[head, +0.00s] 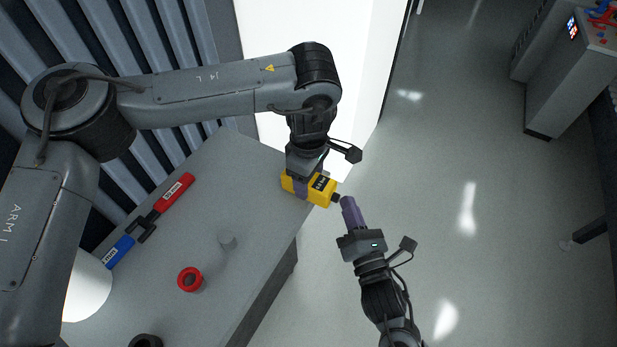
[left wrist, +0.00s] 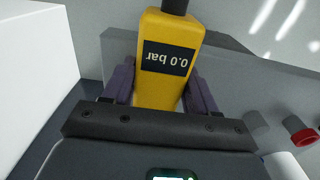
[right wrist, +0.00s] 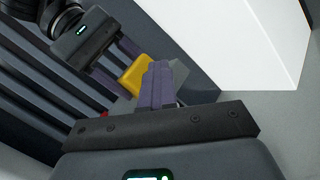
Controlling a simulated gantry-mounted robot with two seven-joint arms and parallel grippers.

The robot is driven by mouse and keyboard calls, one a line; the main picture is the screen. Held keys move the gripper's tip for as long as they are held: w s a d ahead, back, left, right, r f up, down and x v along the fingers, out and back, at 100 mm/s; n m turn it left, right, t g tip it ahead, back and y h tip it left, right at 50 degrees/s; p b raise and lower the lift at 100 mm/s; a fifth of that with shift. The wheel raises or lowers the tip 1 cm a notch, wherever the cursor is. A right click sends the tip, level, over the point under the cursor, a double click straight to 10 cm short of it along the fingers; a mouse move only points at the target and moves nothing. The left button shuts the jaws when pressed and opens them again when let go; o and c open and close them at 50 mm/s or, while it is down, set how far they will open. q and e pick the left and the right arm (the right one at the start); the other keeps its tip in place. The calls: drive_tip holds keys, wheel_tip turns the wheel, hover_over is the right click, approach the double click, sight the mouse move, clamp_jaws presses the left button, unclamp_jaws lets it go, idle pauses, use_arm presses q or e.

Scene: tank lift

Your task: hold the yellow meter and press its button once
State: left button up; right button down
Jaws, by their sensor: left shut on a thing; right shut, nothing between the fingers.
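The yellow meter (head: 320,187) is held by my left gripper (head: 301,186) above the far right edge of the grey table. Its dark display reads 0.0 bar in the left wrist view (left wrist: 166,72). A dark button or cap (head: 336,198) is on its end facing my right gripper. My left gripper's purple fingers are shut on the meter's sides. My right gripper (head: 347,202) is shut and empty, its fingertips close to the dark end; I cannot tell whether they touch. In the right wrist view the meter (right wrist: 136,74) is partly hidden behind the purple fingers.
A white block (head: 305,90) stands behind. Open floor (head: 470,260) lies to the right.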

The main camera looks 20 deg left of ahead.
drive_tip(key=d, duration=0.6)
drive_tip(key=shift+s, duration=0.35)
idle(0.5)
use_arm(q)
drive_tip(key=o, duration=1.3)
drive_tip(key=shift+r, duration=0.15)
